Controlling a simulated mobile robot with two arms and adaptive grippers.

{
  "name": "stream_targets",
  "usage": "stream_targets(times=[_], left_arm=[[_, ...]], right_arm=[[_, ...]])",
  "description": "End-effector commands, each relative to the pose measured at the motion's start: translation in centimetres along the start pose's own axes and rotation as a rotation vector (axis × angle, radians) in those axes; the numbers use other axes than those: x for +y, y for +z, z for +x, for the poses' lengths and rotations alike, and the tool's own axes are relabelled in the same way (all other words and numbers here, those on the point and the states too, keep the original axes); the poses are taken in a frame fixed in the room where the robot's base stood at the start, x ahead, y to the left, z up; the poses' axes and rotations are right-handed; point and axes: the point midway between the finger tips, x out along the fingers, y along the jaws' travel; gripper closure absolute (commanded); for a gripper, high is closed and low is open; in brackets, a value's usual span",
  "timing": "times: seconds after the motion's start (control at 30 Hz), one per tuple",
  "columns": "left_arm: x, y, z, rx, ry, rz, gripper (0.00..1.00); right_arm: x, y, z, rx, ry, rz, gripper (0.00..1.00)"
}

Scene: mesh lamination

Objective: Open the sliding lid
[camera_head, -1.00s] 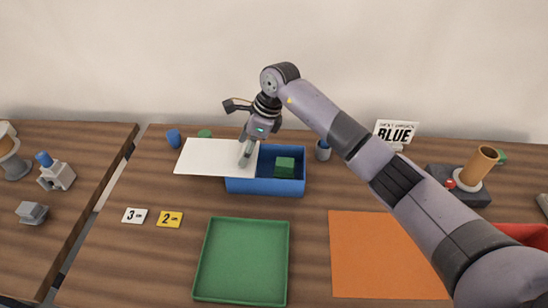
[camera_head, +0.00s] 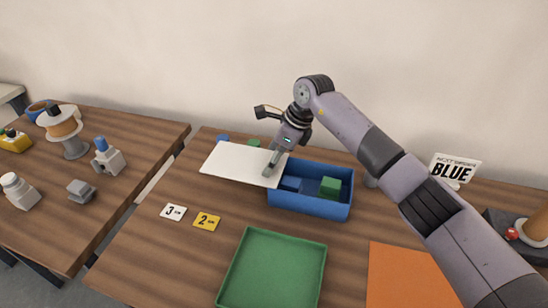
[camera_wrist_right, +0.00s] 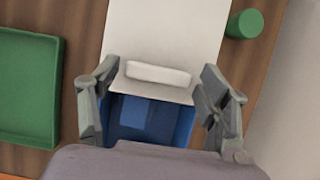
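The white sliding lid (camera_head: 238,164) lies mostly to the left of the blue box (camera_head: 310,203) in the head view, its right end over the box's left edge. The box's interior is largely uncovered, with a green block (camera_head: 330,186) and a blue block (camera_head: 291,184) inside. My right gripper (camera_head: 270,168) is low over the lid's right end. In the right wrist view its fingers (camera_wrist_right: 160,72) are spread wide, with the lid's raised white handle (camera_wrist_right: 158,74) between them and gaps at both ends. The blue box (camera_wrist_right: 150,115) shows below the handle. My left gripper is not in view.
A green tray (camera_head: 273,270) and an orange mat (camera_head: 405,275) lie in front of the box. Number cards (camera_head: 207,222) lie to the left. A BLUE sign (camera_head: 454,170) stands right, behind my right arm. A green cylinder (camera_wrist_right: 245,24) is near the lid.

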Motion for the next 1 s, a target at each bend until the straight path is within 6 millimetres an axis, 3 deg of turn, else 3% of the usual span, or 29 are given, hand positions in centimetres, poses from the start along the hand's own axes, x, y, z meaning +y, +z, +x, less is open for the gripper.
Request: stream_targets(times=[0.47, 1.0], left_arm=[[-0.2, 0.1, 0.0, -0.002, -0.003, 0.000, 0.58], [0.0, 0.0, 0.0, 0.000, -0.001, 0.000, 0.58]], right_arm=[[0.0, 0.0, -0.6, 0.000, -0.001, -0.001, 0.22], [-0.1, 0.0, -10.6, 0.001, -0.003, -0.001, 0.22]])
